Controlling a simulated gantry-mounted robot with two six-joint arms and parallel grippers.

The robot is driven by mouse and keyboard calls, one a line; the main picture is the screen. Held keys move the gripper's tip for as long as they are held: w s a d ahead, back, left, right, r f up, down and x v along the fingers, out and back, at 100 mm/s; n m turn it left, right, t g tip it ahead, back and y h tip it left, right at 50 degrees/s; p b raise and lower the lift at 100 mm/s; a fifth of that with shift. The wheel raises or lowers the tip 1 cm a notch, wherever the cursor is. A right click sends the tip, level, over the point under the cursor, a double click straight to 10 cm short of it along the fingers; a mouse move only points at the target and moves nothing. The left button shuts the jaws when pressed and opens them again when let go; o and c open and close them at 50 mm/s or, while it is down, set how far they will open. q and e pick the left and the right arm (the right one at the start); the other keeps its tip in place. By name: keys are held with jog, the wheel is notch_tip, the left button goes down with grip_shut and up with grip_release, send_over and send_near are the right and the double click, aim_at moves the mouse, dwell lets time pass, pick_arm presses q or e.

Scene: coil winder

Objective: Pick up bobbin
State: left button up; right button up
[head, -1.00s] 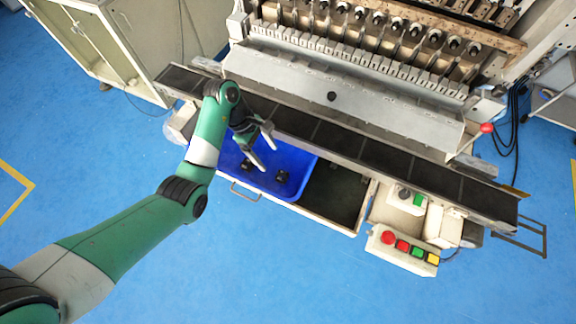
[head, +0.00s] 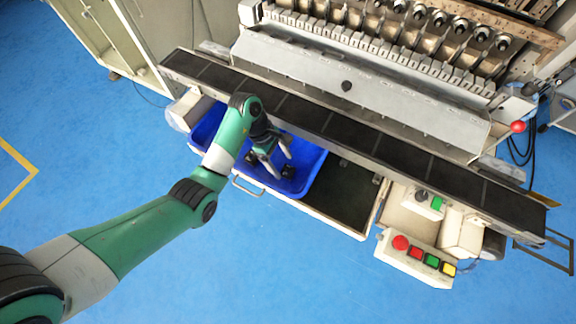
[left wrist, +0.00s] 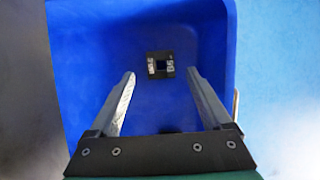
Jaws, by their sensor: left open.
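Two small black bobbins lie in the blue bin (head: 313,177) under the front of the winder. The right bobbin (head: 288,171) is close to my left gripper's fingertips in the head view. The other bobbin (head: 250,157) is further left, partly beside my gripper. My left gripper (head: 284,167) is over the bin, open and empty. In the left wrist view one square bobbin (left wrist: 161,55) with pale sides and a central hole lies on the bin floor. It appears between and just beyond the open fingers (left wrist: 161,74), apart from both. My right gripper is not in view.
A dark conveyor belt (head: 400,165) runs along the winder just behind the bin. The bin sits in a drawer with a dark empty section (head: 340,200) to its right. A button panel (head: 415,257) stands further right. Blue floor is clear in front.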

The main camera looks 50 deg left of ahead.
aim_at(285, 169)
pick_arm(q)
jog(key=x, duration=0.1)
jog(key=b+x, duration=0.1)
jog(key=x, duration=0.1)
jog(key=shift+s+f, duration=0.15)
jog(key=shift+c, duration=0.4)
grip_shut()
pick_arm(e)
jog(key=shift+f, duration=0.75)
pick_arm(q)
jog(key=shift+r+p, duration=0.5)
jog(key=shift+r, duration=0.1)
notch_tip(285, 169, up, 3)
jog(key=shift+f+p, duration=0.15)
jog(key=shift+p, duration=0.7)
jog(key=s+d+r+p, duration=0.3)
jog(key=s+r+p, duration=0.6)
jog(key=s+p, duration=0.4)
jog(key=shift+s, duration=0.25)
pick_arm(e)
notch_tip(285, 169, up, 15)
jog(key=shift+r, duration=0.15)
